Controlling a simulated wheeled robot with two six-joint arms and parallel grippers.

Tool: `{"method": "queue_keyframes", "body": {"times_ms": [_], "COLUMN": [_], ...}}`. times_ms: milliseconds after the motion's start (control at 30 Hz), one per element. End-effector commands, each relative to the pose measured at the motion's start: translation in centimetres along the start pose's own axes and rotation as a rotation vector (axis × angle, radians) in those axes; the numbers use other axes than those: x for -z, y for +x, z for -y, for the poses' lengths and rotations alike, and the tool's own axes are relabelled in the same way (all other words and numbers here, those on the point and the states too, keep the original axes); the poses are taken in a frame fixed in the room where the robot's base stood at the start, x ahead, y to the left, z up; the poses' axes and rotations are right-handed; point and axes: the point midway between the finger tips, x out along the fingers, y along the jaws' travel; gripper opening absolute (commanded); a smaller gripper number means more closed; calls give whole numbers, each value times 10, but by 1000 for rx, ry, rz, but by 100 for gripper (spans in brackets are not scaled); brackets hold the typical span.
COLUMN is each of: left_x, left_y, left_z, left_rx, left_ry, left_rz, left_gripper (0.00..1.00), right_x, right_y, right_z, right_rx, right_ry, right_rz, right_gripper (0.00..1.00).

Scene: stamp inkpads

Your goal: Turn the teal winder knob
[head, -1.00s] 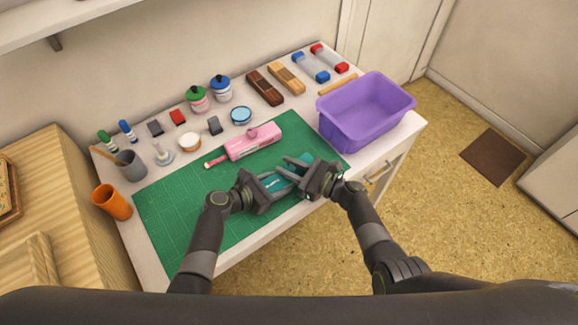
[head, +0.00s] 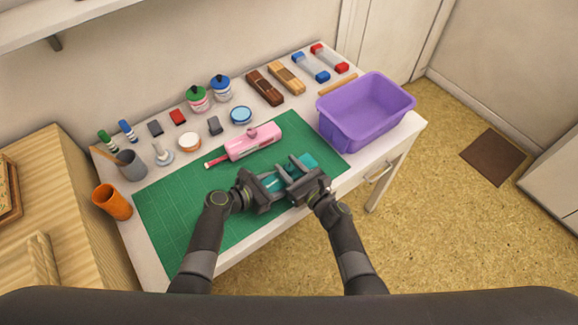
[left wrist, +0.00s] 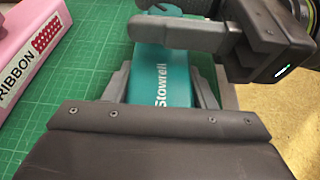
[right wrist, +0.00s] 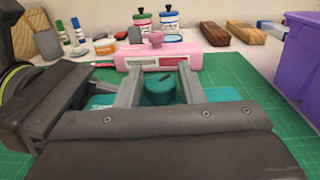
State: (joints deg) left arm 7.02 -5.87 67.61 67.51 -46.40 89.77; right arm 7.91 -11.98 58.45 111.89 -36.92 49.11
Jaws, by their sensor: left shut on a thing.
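The teal winder (head: 306,161) lies on the green cutting mat near its front edge. Its teal body (left wrist: 165,75) with white lettering shows in the left wrist view. My left gripper (head: 276,184) is shut on this body, one finger on each side. The round teal knob (right wrist: 160,92) with a dark slot on top shows in the right wrist view. My right gripper (right wrist: 160,80) has its fingers apart, one on each side of the knob, with slim gaps beside it. In the head view the grippers hide the knob and much of the winder.
A pink ribbon dispenser (head: 253,142) lies just behind the winder. A purple bin (head: 350,130) stands to the right. Jars, stamps, wooden blocks and cups line the back and left. The left part of the green mat (head: 175,210) is clear.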

Motion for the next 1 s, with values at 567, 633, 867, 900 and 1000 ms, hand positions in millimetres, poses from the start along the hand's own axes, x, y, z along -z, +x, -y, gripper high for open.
{"method": "queue_keyframes", "body": {"times_ms": [567,633,867,900,1000], "left_x": [0,0,0,0,0], "left_y": [0,0,0,0,0], "left_z": [0,0,0,0,0], "left_rx": [0,0,0,0,0], "left_ry": [0,0,0,0,0], "left_rz": [0,0,0,0,0], "left_gripper": [26,26,26,26,26], "right_x": [1,1,1,2,1], "right_y": [-16,-27,-76,-84,-100], "right_z": [0,0,0,0,0], "right_rx": [1,0,1,1,0], "right_ry": [0,-1,-1,-2,-1], "right_rz": [0,-1,-3,-3,-2], "right_gripper": [48,48,48,48,48]}}
